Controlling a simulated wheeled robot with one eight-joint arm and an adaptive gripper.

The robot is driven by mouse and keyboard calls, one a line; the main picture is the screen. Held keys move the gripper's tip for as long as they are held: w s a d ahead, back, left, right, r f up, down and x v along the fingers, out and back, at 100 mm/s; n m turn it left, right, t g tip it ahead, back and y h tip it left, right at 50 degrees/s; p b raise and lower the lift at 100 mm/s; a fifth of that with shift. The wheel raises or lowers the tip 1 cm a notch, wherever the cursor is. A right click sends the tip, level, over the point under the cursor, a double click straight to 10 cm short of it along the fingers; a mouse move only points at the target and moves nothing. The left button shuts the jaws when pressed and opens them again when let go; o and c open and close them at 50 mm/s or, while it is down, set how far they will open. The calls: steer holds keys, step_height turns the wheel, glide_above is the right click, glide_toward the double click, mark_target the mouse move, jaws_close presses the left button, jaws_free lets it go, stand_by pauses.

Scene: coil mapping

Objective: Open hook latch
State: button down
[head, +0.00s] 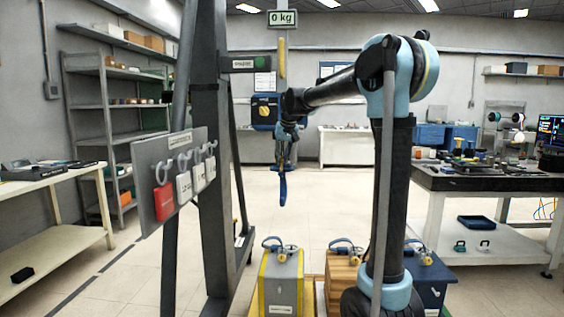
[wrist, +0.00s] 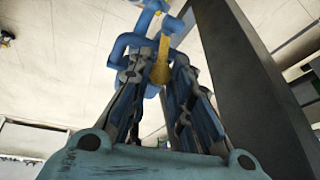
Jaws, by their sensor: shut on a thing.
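A blue hook (head: 283,188) shows below my gripper in the head view, small and partly hidden. In the wrist view the blue hook (wrist: 127,45) curves just beyond my fingertips, and its yellow latch (wrist: 161,62) lies between them. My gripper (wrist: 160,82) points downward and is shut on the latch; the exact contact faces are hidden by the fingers. In the head view my gripper (head: 287,155) is beside the grey frame, to its right. I cannot tell how far the latch is swung.
A dark upright post (head: 216,150) stands close to the left of my gripper, with a tag board (head: 150,205) on it. A grey crate (head: 282,283), a wooden crate (head: 343,270) and a blue crate (head: 428,282) stand in front. A sign (head: 282,18) reads 0 kg.

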steer(key=c, duration=1.4)
jaws_free()
steer(key=shift+w+d, duration=0.15)
steer(key=shift+w, duration=0.35)
steer(key=shift+s, duration=0.1)
steer(key=shift+s+d+r, duration=0.25)
steer(key=shift+r, duration=0.25)
steer(key=s+d, duration=0.1)
steer(key=s, duration=0.2)
steer(key=s+d, duration=0.2)
steer(key=s, duration=0.2)
steer(key=s+d, duration=0.1)
steer(key=s, duration=0.2)
steer(key=shift+s+d, duration=0.35)
steer(key=shift+d, duration=0.05)
